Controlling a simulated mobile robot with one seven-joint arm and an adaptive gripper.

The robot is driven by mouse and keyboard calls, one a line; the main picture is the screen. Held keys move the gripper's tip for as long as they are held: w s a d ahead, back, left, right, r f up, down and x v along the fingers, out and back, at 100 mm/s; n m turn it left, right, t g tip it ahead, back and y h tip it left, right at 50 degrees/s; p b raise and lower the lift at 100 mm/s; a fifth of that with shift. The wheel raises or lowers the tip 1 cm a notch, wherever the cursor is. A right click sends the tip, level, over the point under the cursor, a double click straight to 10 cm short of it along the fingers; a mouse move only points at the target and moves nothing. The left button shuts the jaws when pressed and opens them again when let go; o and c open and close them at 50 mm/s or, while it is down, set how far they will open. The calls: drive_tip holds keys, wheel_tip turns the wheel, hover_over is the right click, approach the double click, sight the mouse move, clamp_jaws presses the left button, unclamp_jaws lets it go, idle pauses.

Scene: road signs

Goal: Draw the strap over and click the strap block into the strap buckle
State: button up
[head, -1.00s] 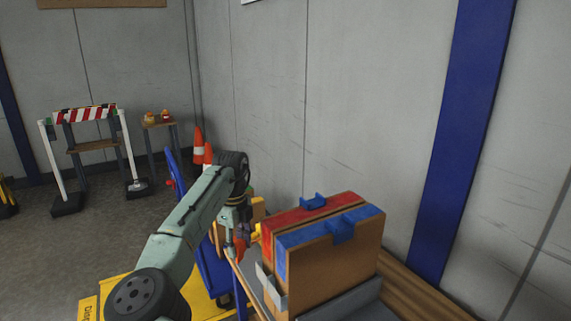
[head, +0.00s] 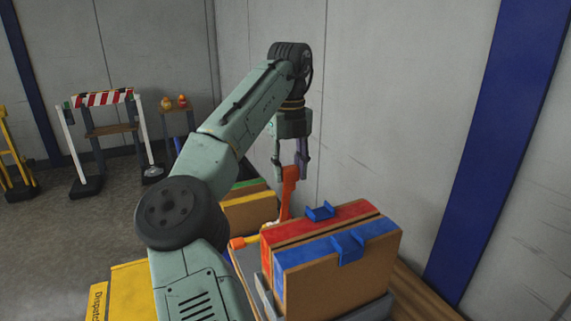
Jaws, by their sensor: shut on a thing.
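My gripper (head: 290,172) is raised behind and above the boxes, pointing down. Its fingers are shut on the upper end of an orange strap (head: 289,190). The strap hangs from the fingers to behind the red-topped box (head: 325,222); its lower end is hidden. I cannot make out the strap block apart from the strap at the fingers. A small orange piece (head: 237,243) shows at the left side of the boxes, apart from my gripper. I cannot tell whether it is the strap buckle.
A blue-topped box (head: 335,282) stands in front of the red-topped one in a grey tray. Blue brackets sit on both tops. A green-and-yellow-edged box (head: 249,212) stands behind left. The grey wall (head: 400,110) is close behind; a striped barrier (head: 104,98) is far left.

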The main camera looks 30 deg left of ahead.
drive_tip(key=s+d, duration=1)
drive_tip(key=d, duration=0.4)
drive_tip(key=s+d, duration=1)
drive_tip(key=d, duration=0.3)
drive_tip(key=w+d+f+b, duration=0.1)
drive_tip(key=w+f+b, duration=0.1)
drive_tip(key=f+b, duration=0.5)
drive_tip(key=w+d+f+b, duration=0.2)
drive_tip(key=f+b, duration=0.6)
drive_tip(key=f, duration=0.8)
drive_tip(key=w+d+f+b, duration=0.1)
drive_tip(key=f+b, duration=0.7)
drive_tip(key=f, duration=0.3)
drive_tip(key=shift+w+d+f, duration=0.25)
drive_tip(key=shift+w+f, duration=0.15)
drive_tip(key=shift+f+b, duration=0.45)
drive_tip(key=shift+f, duration=0.6)
drive_tip(key=shift+a+f, duration=0.1)
drive_tip(key=shift+f, duration=0.45)
